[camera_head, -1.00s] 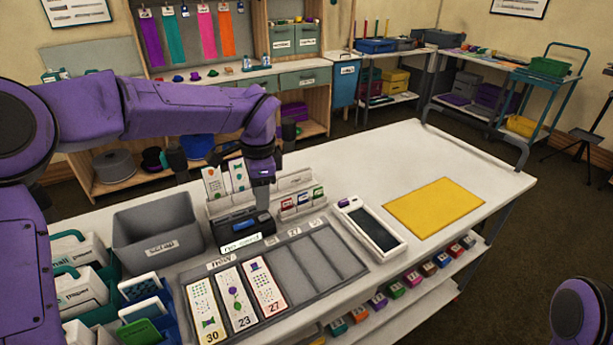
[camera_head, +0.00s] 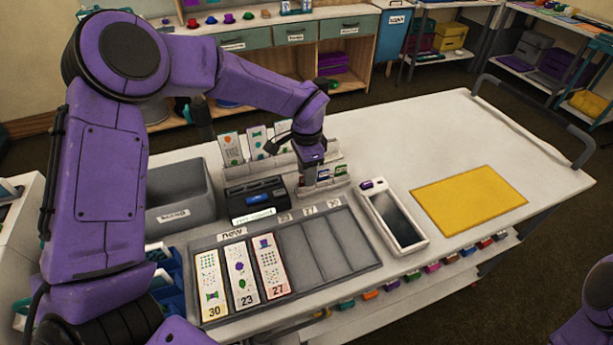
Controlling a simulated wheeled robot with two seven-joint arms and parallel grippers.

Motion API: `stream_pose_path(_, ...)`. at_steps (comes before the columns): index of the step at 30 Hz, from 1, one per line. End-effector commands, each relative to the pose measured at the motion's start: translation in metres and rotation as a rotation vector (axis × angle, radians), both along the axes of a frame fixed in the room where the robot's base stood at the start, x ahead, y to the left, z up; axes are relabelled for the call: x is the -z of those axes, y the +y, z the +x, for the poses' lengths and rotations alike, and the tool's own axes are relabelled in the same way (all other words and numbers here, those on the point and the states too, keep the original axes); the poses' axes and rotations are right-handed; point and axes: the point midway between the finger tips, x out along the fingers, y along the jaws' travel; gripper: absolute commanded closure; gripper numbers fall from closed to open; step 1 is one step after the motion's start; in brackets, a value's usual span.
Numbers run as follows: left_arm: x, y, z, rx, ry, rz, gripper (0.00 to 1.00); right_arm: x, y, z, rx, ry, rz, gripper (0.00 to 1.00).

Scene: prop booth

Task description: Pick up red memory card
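My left gripper (camera_head: 311,172) points down at the left end of the small card rack (camera_head: 340,180), behind the grey tray. Its fingers are too small and overlapped to show whether they are open or shut. Two small labelled cards (camera_head: 341,170) show in the rack just right of the gripper, one with a green top. The red memory card cannot be made out now; the gripper covers the left part of the rack. My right gripper is out of view; only a purple part of that arm shows at the lower right.
A black device (camera_head: 255,198) stands left of the gripper, beside a grey bin (camera_head: 178,200). In front lies a grey tray (camera_head: 335,281) with three tall cards numbered 30, 23 and 27. A white-framed device (camera_head: 421,243) and yellow mat (camera_head: 468,202) lie right. The table behind the mat is clear.

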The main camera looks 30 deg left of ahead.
Motion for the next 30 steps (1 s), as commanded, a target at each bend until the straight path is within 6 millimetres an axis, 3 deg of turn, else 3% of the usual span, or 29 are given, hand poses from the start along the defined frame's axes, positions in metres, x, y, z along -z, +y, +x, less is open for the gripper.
stream_pose_path(8, 0.005, 0.000, 0.000, 0.001, -0.002, -0.001, 0.67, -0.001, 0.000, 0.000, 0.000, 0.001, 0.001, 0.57)
stream_pose_path(11, 0.005, 0.000, 0.000, 0.001, -0.002, -0.001, 1.00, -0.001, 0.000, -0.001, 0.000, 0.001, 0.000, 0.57)
stream_pose_path(23, 0.003, 0.000, 0.000, 0.001, -0.002, -0.001, 1.00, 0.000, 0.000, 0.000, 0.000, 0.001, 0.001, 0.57)
stream_pose_path(26, -0.004, 0.000, 0.000, 0.001, -0.004, -0.001, 1.00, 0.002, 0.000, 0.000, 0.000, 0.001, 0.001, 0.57)
stream_pose_path(30, -0.028, -0.001, 0.001, 0.001, -0.007, -0.002, 1.00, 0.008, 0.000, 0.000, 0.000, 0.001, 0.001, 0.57)
